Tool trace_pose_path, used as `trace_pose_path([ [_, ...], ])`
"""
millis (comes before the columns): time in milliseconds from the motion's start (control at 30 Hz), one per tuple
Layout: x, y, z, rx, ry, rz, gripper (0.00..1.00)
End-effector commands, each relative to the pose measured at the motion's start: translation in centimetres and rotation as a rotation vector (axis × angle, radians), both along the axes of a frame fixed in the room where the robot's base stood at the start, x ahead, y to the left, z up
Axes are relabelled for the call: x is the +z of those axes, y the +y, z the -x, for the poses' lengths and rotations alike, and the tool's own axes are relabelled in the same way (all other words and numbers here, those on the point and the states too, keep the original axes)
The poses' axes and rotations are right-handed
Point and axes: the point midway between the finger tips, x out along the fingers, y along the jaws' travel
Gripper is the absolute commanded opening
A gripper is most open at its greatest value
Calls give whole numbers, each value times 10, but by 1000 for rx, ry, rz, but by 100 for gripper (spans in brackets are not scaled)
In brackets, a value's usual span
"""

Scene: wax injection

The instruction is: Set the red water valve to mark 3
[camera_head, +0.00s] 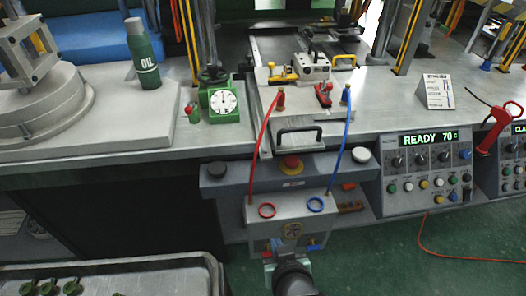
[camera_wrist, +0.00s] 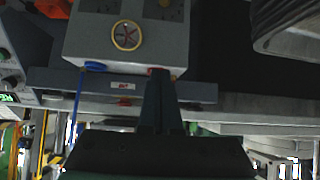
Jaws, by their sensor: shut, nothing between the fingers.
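My gripper (camera_wrist: 160,78) is shut and empty, pointing toward the box. The marks and the valve's setting are too small to read.
A round yellow-rimmed gauge (camera_head: 292,229) is on the box front. Red (camera_head: 262,140) and blue (camera_head: 345,145) hoses rise from the box to the machine. A red stop button (camera_head: 291,163) sits behind. A control panel (camera_head: 424,170) reading READY 70 C stands to the right.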

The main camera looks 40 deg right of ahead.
Motion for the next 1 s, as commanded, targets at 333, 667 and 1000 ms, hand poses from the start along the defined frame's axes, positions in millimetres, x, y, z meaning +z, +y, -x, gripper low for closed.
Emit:
trace_pose_path([
  [333, -47, 3, 32, -33, 82, -58, 0],
  [667, -51, -1, 26, -33, 79, -55, 0],
  [1000, -97, -24, -11, -33, 79, -55, 0],
])
